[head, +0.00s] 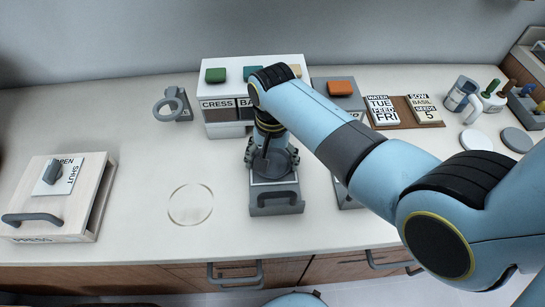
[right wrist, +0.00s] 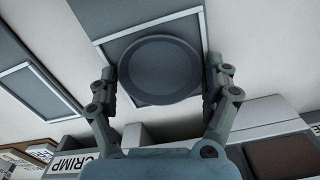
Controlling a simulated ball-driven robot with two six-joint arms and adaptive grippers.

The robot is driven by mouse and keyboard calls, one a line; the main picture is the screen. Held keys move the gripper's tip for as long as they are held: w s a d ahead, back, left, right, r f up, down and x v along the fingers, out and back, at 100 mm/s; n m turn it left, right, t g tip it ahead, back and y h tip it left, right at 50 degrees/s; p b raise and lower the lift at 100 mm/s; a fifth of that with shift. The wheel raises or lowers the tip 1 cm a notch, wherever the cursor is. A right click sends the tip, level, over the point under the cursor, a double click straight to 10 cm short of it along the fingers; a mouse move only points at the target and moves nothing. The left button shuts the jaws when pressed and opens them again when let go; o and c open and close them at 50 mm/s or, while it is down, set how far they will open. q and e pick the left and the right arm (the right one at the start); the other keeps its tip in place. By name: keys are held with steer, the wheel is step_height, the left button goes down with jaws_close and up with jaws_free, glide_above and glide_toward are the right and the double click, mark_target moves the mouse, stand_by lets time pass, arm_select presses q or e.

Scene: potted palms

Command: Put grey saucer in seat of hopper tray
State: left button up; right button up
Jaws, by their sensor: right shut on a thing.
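The round grey saucer (right wrist: 160,70) is between the two fingers of my right gripper (right wrist: 160,82) in the right wrist view, and the gripper is shut on it. In the head view my right gripper (head: 271,158) points down over the back part of the grey hopper tray (head: 277,197), which has a handle at its front. The tray shows under the saucer in the right wrist view (right wrist: 118,43). The saucer covers the middle of the tray, and I cannot tell whether it touches the tray floor. My left gripper is out of view.
A white hopper block (head: 225,82) with coloured lids stands behind. A second tray (head: 346,196) is partly hidden by my arm. A wooden press (head: 62,205) stands left, beside a ring outline (head: 190,204). White (head: 475,140) and grey (head: 517,140) discs lie right.

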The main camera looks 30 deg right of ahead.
mark_target(273, 165)
steer(key=o, duration=0.8)
step_height(273, 165, up, 12)
steer(key=p, duration=0.1)
stand_by(0.4)
